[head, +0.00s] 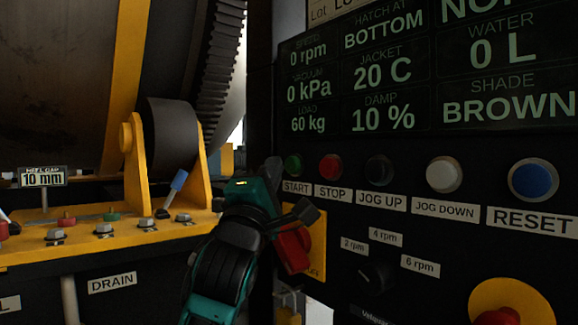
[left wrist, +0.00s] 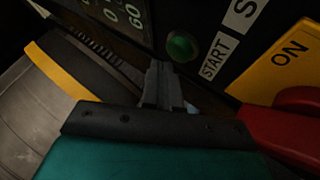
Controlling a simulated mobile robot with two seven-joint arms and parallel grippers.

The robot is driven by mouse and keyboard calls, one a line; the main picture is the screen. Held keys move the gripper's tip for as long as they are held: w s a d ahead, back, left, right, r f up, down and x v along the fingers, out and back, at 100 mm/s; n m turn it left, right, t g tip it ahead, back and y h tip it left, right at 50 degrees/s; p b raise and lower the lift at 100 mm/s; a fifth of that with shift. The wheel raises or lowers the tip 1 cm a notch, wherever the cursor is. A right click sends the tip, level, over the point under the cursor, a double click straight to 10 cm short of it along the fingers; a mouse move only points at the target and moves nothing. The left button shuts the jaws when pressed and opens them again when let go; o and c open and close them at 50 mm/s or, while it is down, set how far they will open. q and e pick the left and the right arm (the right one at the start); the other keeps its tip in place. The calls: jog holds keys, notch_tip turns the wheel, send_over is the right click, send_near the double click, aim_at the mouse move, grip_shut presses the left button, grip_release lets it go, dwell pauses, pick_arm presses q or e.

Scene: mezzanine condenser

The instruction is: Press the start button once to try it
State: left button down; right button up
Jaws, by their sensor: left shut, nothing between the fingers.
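The green start button (head: 293,166) is on the dark control panel above the START label (head: 296,187). My left gripper (head: 273,168) is shut and empty, with its fingertips just left of the button in the head view. In the left wrist view the shut fingers (left wrist: 160,72) point toward the panel, and the green button (left wrist: 183,46) lies just up and right of their tips. A small gap shows between them in the picture; the depth of that gap is hard to tell. My right gripper is out of view.
The red stop button (head: 330,167) and a black JOG UP button (head: 379,170) sit to the right. A red switch handle (head: 292,250) on a yellow plate (head: 318,240) is close below my gripper. The display (head: 425,75) reads 0 rpm. A yellow roller bracket (head: 135,165) stands left.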

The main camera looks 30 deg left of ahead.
pick_arm(q)
jog(key=shift+w+d, duration=0.1)
jog(key=shift+w, duration=0.15)
jog(key=shift+w+d, duration=0.15)
jog(key=shift+w, duration=0.25)
dwell(0.7)
jog(key=shift+s, duration=0.1)
jog(key=shift+s+a, duration=0.3)
jog(key=shift+s, duration=0.4)
jog(key=shift+s, duration=0.1)
jog(key=s, duration=0.1)
jog(key=s+a, duration=0.1)
jog(key=s, duration=0.1)
jog(key=s+a+p, duration=0.1)
jog(key=shift+s, duration=0.2)
jog(key=shift+s, duration=0.1)
dwell(0.9)
